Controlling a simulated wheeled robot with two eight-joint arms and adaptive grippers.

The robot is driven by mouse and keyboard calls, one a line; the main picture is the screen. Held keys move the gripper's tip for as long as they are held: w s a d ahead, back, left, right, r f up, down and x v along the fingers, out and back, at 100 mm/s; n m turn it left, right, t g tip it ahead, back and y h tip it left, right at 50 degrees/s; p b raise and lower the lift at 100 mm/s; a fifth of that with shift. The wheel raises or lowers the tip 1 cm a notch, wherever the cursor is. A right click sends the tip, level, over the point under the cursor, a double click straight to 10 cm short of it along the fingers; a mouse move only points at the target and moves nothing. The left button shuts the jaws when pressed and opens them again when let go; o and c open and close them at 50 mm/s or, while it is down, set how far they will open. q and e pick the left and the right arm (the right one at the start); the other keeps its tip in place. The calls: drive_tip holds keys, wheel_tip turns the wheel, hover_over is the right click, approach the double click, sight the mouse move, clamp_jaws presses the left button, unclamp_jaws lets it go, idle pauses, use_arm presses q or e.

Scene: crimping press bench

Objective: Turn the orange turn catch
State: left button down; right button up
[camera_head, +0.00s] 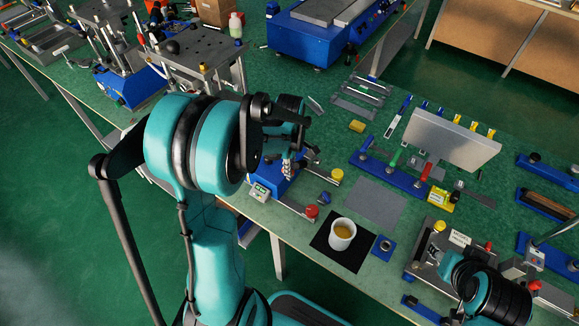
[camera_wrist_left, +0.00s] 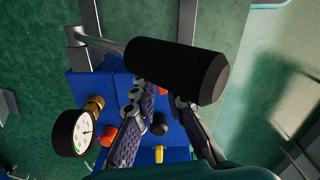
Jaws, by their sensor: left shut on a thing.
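My left gripper (camera_head: 290,166) is low over a blue press unit (camera_head: 262,190) at the near table edge. In the left wrist view its two fingers (camera_wrist_left: 166,98) straddle a small orange piece (camera_wrist_left: 162,90), which I take to be the orange turn catch. The fingers are shut on it; their contact is partly hidden by a black cylindrical handle (camera_wrist_left: 178,68) in front. Another orange knob (camera_wrist_left: 107,135) lies left of the fingers. My right gripper (camera_head: 436,260) is at the lower right beside a grey fixture; its fingers are too small to read.
A pressure gauge (camera_wrist_left: 73,132) stands left of the fingers. A white cup (camera_head: 342,234) on a black mat and a red button (camera_head: 311,212) are to the right. A grey upright plate (camera_head: 450,140) stands farther back. The grey mat (camera_head: 375,202) is bare.

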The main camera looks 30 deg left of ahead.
use_arm(q)
drive_tip(key=shift+m, duration=1.4)
drive_tip(key=c, duration=1.6)
unclamp_jaws()
drive_tip(key=shift+o, duration=0.2)
wheel_tip(320, 180, up, 12)
drive_tip(key=shift+d, duration=0.1)
drive_tip(key=s+d+m+t, duration=0.7)
drive_tip(key=s+d+m, duration=0.3)
drive_tip(key=m, duration=0.6)
drive_tip(key=shift+s+d+r+m, duration=0.15)
drive_tip(key=shift+s+r+m, duration=0.25)
drive_tip(key=shift+s, duration=0.45)
